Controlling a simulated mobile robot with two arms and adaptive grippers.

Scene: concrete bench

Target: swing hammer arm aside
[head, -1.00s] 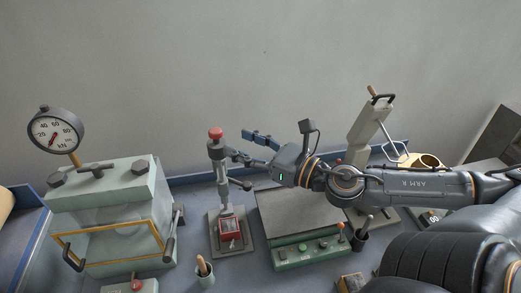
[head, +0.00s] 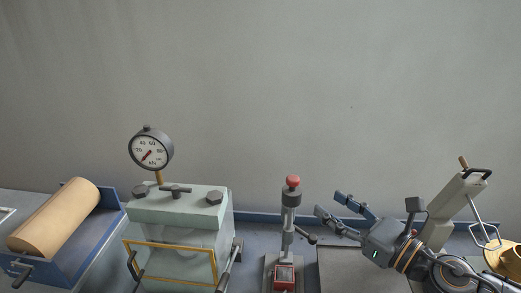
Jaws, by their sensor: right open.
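A slim upright device with a red knob (head: 292,181) on top stands near the middle, with a short dark lever at its side and a red block at its base. A pale tilted arm (head: 455,205) with a black handle rises at the right; I cannot tell for certain which part is the hammer arm. My right gripper (head: 328,203) is open and empty, its fingers pointing left. Its fingertips are just right of the upright device, apart from it in the picture, and the tilted arm is behind the gripper to the right. My left gripper is not in view.
A pale green press (head: 180,208) with a dial gauge (head: 151,148) stands left of the upright device. A tan cylinder (head: 55,215) lies in a blue tray (head: 88,245) at far left. A flat grey plate (head: 350,272) lies below my right gripper. The wall behind is bare.

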